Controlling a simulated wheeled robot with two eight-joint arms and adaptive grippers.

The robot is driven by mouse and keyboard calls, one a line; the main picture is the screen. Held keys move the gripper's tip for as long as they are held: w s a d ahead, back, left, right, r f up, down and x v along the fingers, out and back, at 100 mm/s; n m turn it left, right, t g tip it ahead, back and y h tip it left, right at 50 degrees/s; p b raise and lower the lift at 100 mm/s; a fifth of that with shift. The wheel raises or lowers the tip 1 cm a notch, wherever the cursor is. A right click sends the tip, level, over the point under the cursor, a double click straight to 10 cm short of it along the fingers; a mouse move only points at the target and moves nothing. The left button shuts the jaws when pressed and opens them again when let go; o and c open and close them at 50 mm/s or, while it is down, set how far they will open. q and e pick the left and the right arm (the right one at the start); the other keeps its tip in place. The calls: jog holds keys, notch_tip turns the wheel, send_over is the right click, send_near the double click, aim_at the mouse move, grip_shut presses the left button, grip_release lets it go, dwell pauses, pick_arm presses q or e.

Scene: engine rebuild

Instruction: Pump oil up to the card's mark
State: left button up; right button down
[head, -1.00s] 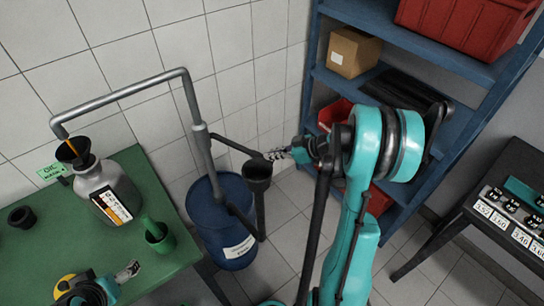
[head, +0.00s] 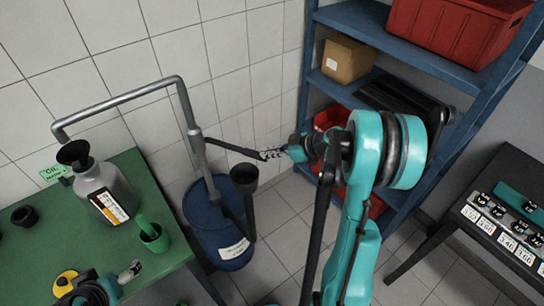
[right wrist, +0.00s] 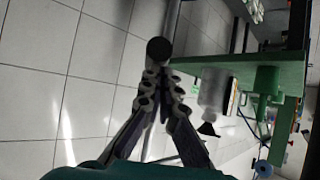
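The oil pump's grey pipe (head: 120,97) rises from a blue drum (head: 222,222) and bends over a black funnel (head: 73,153) in a grey bottle (head: 92,178). The bottle has a white label with black and orange bands; its oil level is too small to read. A green card (head: 52,173) stands behind the bottle. My right gripper (head: 272,154) is closed on the end of the dark pump lever (head: 232,147); the right wrist view shows the fingers meeting below a dark round end (right wrist: 158,50). My left gripper (head: 133,269) is low over the green table, its fingers unclear.
The green table (head: 50,230) holds a green cup (head: 154,238) and a black ring-shaped part (head: 24,216). A dark post with a wider top (head: 244,175) stands before the drum. A blue shelf (head: 400,35) and a dark table (head: 460,230) are to the right.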

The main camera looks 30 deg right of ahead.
jog(key=p+v, duration=0.1)
jog(key=v, duration=0.7)
jog(key=shift+s+d+p, duration=0.25)
jog(key=shift+d+p, duration=0.15)
dwell(1.4)
